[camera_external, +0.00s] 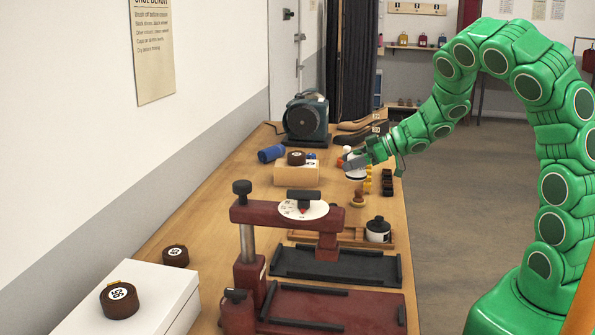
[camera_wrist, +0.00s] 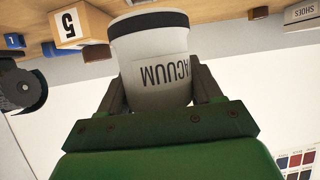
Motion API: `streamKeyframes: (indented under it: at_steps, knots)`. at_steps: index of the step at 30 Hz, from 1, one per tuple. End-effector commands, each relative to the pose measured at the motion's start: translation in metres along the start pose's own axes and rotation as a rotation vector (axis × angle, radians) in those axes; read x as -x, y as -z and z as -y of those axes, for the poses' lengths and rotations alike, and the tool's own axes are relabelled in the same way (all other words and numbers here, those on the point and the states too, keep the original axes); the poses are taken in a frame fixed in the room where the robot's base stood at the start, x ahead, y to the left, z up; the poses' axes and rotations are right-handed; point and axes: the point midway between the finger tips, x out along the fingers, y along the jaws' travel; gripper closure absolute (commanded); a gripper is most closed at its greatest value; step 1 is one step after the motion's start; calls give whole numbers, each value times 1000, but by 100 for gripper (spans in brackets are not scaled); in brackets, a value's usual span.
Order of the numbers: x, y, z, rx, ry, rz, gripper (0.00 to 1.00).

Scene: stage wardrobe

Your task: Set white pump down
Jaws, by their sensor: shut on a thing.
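The white pump (camera_wrist: 152,50) fills the middle of the wrist view. It has a white body, a dark band and a label reading "VACUUM", which appears upside down. My gripper (camera_wrist: 160,88) is shut on it, one finger on each side of the body. In the external view my gripper (camera_external: 354,163) is over the right side of the wooden bench (camera_external: 215,215), and the pump (camera_external: 355,174) shows just under the fingers. The pump looks roughly upright and close to the bench top. I cannot tell whether its lower end touches the bench.
A wooden block (camera_external: 296,174) bearing a dark roll is to the left. A wooden tray (camera_external: 350,242) with a black-lidded jar (camera_external: 378,231) and a red press (camera_external: 270,216) are nearer the camera.

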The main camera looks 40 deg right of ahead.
Motion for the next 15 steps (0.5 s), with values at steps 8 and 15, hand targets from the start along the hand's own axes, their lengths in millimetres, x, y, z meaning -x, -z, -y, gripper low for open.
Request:
streamKeyframes:
  at_steps: [8,15]
  knots:
    - [38,-31,69,144,298,0,79]
    - [68,-48,105,208,430,-2,79]
